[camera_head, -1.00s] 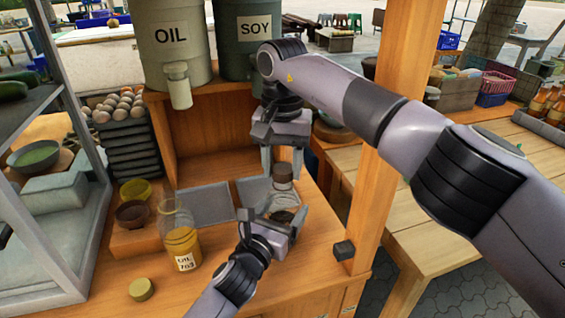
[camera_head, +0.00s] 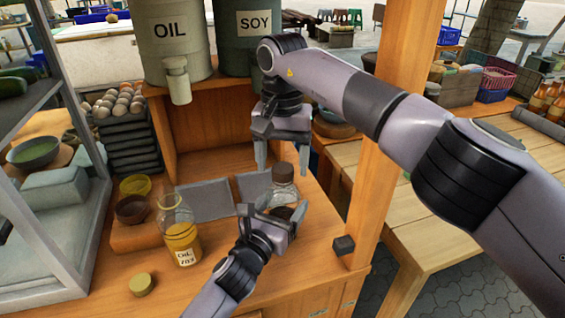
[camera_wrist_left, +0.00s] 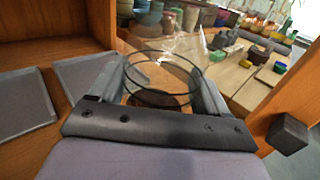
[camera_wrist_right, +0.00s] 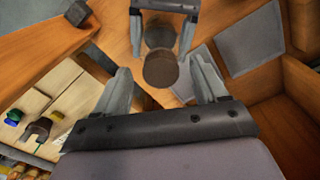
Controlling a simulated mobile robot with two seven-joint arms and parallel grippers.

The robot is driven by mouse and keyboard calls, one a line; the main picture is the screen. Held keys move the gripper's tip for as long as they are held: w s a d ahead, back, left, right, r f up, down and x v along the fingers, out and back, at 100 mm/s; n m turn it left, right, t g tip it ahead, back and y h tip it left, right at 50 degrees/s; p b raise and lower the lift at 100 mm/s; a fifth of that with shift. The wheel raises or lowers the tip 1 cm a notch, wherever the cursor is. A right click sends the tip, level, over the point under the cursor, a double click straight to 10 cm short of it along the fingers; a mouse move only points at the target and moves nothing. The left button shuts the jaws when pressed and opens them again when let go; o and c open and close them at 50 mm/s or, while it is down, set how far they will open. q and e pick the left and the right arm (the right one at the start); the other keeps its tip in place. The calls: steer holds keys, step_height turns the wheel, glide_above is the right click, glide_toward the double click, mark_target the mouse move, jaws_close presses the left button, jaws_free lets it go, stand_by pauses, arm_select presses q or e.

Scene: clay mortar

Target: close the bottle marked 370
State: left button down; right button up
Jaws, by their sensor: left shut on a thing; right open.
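A clear glass bottle (camera_head: 285,191) with dark contents stands on the wooden counter. A dark brown cap (camera_head: 283,172) sits on its top; whether it is fully tight I cannot tell. Its number is not visible. My left gripper (camera_head: 274,212) is shut around the bottle's body, and the glass shows between its fingers in the left wrist view (camera_wrist_left: 163,75). My right gripper (camera_head: 283,157) is open just above the cap, fingers apart on either side. The right wrist view shows the cap (camera_wrist_right: 160,70) between and beyond the fingertips, apparently untouched.
An open oil bottle (camera_head: 181,235) with a yellowish label-side filling stands to the left, and a yellow lid (camera_head: 142,284) lies in front. Two grey trays (camera_head: 211,200) lie behind. Bowls (camera_head: 132,208) sit at left. A wooden post (camera_head: 376,150) rises at right.

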steer(key=shift+r, duration=1.75)
steer(key=o, duration=0.5)
